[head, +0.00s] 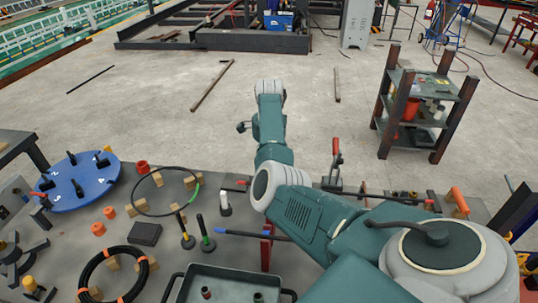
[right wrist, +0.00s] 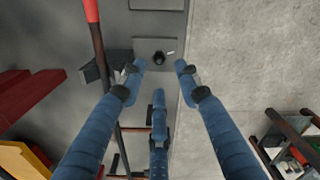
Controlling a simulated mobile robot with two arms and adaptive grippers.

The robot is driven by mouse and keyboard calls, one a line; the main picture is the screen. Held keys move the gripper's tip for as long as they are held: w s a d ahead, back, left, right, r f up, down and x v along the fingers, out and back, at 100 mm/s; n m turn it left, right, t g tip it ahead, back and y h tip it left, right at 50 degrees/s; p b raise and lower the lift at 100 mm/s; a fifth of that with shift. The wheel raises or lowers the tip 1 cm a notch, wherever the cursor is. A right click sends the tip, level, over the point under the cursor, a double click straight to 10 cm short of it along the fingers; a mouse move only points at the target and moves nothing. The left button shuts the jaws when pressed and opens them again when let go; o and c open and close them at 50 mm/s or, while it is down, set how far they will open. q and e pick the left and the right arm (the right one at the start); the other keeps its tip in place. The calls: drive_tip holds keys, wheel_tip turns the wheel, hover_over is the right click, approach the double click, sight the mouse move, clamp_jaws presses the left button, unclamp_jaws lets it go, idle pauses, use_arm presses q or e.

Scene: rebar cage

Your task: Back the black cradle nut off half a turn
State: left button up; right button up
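In the right wrist view a small black knob-like nut (right wrist: 159,58), which looks like the cradle nut, sits on a grey plate (right wrist: 145,47). A short pale pointer sticks out at its right side. My right gripper (right wrist: 160,72) has its blue fingers spread. Two fingertips are left and right of the nut and a third is below it in the picture. None visibly touches it, and I cannot tell the height gap. In the head view my right arm reaches over the table and hides the nut and gripper. My left gripper is not in view.
A red-and-dark bar (right wrist: 94,30) runs close left of the fingers. The table (head: 210,243) also holds a blue disc (head: 80,182), a black hose coil (head: 92,270), a grey tray (head: 228,272) and upright pegs. A shelf rack (head: 424,97) stands behind right. Floor beyond is mostly clear.

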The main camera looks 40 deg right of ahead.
wheel_tip(320, 180, down, 6)
drive_tip(key=shift+r, duration=0.1)
drive_tip(key=shift+w, duration=0.1)
clamp_jaws()
